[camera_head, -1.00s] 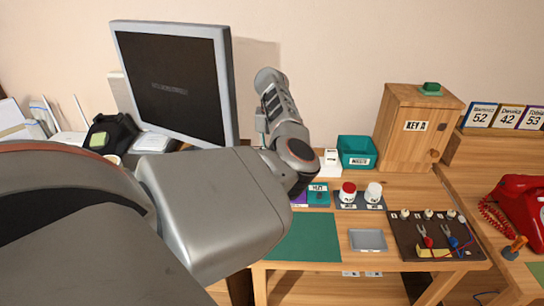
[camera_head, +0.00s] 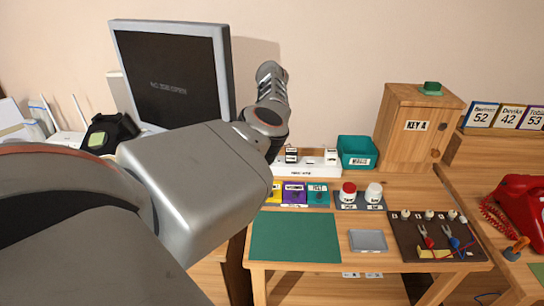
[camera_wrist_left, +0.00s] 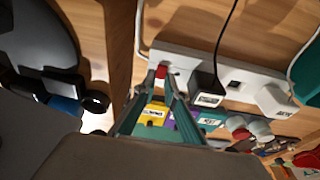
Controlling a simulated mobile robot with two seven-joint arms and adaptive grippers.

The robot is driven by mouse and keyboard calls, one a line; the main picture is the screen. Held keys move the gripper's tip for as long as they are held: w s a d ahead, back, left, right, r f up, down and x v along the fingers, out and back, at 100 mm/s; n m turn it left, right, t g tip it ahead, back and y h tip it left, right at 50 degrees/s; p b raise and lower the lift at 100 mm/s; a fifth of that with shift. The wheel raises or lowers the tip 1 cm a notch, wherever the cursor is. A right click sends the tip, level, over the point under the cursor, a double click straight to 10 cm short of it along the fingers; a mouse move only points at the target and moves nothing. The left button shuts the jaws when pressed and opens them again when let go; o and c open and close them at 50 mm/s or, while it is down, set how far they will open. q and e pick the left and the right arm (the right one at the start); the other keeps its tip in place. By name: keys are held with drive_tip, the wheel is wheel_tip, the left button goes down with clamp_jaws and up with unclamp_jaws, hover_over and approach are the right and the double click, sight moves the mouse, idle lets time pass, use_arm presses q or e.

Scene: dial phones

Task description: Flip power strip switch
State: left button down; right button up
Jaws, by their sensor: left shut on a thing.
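The white power strip (camera_head: 305,172) lies at the back of the wooden table, beside the monitor. In the left wrist view the strip (camera_wrist_left: 181,57) crosses the upper part of the picture, with a red switch (camera_wrist_left: 161,72) at its left end. A black plug (camera_wrist_left: 207,92) and a white plug (camera_wrist_left: 272,100) sit in its sockets. My left gripper (camera_wrist_left: 161,78) has its fingertips at the red switch and is shut on it. In the head view that gripper is hidden by my arm. Which way the switch is tilted cannot be told. My right gripper is not seen.
The monitor (camera_head: 170,80) stands close to my left arm. A teal bin (camera_head: 357,152) and wooden key cabinet (camera_head: 415,135) stand right of the strip. Coloured cards (camera_head: 294,194), jars (camera_head: 348,192) and a green mat (camera_head: 295,238) lie in front. A black cable (camera_wrist_left: 225,35) rises from the black plug.

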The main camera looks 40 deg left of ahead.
use_arm(q)
drive_tip(key=shift+w+a+f+g+h+b, duration=0.1)
drive_tip(key=shift+f+g+h+b, duration=0.15)
drive_tip(key=shift+b, duration=0.25)
drive_tip(key=shift+r, duration=0.1)
drive_tip(key=shift+r+g+b, duration=0.15)
drive_tip(key=shift+g+b, duration=0.1)
drive_tip(key=shift+b, duration=0.1)
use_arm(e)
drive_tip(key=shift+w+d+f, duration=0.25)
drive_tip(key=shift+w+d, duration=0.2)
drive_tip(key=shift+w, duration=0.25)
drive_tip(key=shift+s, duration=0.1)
